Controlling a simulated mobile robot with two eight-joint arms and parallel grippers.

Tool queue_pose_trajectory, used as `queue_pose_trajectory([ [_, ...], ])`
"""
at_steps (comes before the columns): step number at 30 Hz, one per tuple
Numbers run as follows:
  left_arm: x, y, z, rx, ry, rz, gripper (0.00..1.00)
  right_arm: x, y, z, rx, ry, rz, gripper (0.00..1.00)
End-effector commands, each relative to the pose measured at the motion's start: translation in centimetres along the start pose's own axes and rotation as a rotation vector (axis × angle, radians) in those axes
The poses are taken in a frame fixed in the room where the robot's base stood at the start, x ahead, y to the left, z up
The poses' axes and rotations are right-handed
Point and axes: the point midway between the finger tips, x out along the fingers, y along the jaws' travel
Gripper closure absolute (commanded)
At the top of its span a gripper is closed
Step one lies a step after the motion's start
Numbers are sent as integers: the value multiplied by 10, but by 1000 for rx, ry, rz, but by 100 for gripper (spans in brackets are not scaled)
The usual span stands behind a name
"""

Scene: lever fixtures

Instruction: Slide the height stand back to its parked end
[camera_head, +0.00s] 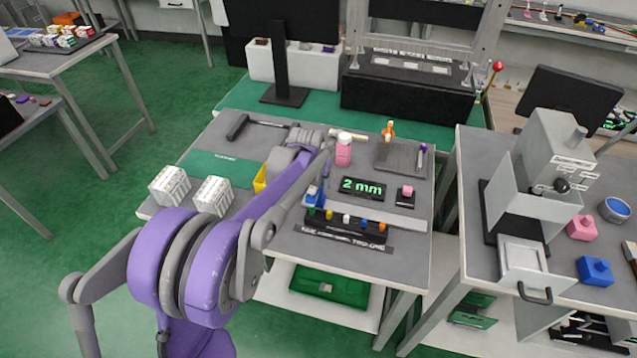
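A low black rail (346,229) with several coloured knobs in a row and white lettering along its front lies at the front of the middle table. A small blue-and-white piece (314,197) stands at the rail's left end, partly hidden by my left arm; I cannot tell for certain whether it is the height stand. A black display (362,188) reading "2 mm" in green lies behind the rail. My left gripper (322,178) is close to the blue piece; its fingers are too small and covered to tell open from shut, or contact. My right gripper is out of view.
A pink jar (343,150), a grey plate (402,158) and a black block with a pink top (406,196) are nearby. Two white boxes (213,195) stand at the table's left. A grey machine (548,165) stands on the right table. A gap separates both tables.

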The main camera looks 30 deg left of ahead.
Motion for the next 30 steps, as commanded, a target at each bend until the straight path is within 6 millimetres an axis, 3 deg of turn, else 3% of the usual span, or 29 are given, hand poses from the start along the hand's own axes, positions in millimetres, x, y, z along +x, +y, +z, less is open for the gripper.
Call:
queue_pose_trajectory([
  [4, 10, 0, 0, 0, 0, 0, 35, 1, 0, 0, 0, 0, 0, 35],
  [13, 12, 0, 0, 0, 0, 0, 37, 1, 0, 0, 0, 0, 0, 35],
  [24, 11, 0, 0, 0, 0, 0, 100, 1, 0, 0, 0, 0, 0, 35],
  [30, 11, 0, 0, 0, 0, 0, 100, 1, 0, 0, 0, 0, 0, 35],
])
